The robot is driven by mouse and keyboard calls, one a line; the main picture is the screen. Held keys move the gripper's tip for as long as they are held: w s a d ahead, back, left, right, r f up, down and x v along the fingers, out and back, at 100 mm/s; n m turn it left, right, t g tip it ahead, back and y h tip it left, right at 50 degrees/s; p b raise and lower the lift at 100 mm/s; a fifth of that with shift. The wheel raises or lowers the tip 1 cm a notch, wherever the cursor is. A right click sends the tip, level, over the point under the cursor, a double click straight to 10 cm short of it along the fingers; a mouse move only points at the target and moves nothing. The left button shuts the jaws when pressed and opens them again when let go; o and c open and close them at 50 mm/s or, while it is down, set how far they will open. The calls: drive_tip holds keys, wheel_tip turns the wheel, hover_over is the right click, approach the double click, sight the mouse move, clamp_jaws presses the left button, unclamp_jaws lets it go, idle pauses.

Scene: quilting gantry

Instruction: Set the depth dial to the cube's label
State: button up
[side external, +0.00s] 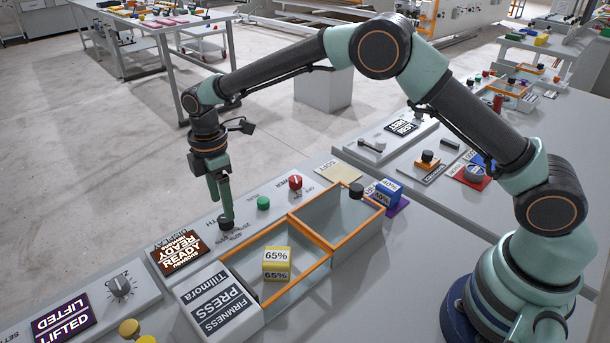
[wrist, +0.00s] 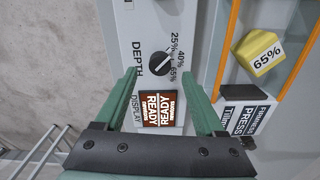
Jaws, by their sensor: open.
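The depth dial (wrist: 160,64) is a black round knob with a white mark on a grey panel marked DEPTH, with 25%, 40% and 65% around its right side. The mark points up and right; I cannot tell exactly which number it meets. In the side external view the dial (side external: 230,226) is partly hidden by my gripper (side external: 226,218). My gripper (wrist: 162,85) is open and empty, its fingers pointing down at the dial, one to each side in the wrist view. The yellow cube (side external: 276,265), labelled 65%, sits in the orange-rimmed tray; it also shows in the wrist view (wrist: 258,54).
A display (side external: 180,252) reading READY is beside the dial. The FIRMNESS PRESS block (side external: 221,304) stands at the tray's (side external: 325,262) near end. A green button (side external: 263,203) and a red knob (side external: 295,182) line the panel. A blue 40% cube (side external: 388,194) sits on a purple pad.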

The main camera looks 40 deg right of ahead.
sight(226, 223)
drive_tip(key=shift+f, duration=2.1)
clamp_jaws()
